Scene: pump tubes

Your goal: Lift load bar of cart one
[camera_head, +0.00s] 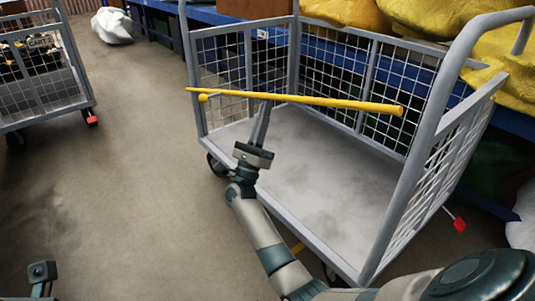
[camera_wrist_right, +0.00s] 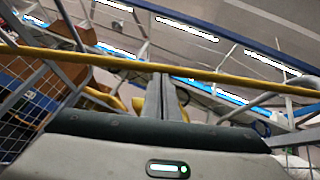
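The load bar (camera_head: 300,99) is a long yellow bar across the open front of the grey mesh cart (camera_head: 289,217). It slopes slightly down to the right, and a small yellow knob shows near its left end. My right gripper (camera_head: 265,105) reaches up to the bar, left of its middle. Its two fingers are together. In the right wrist view the bar (camera_wrist_right: 230,77) crosses at the fingertips (camera_wrist_right: 166,78), running sideways to the fingers, not visibly pinched between them. Contact is hard to judge. Part of my left gripper (camera_head: 42,271) shows at the lower left; its fingers are unclear.
Another mesh cart (camera_head: 40,75) with a cart sign stands at the far left. Blue shelving with yellow sacks (camera_head: 440,20) stands behind the near cart. A white sack (camera_head: 112,25) lies on the floor at the back. The floor between the carts is clear.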

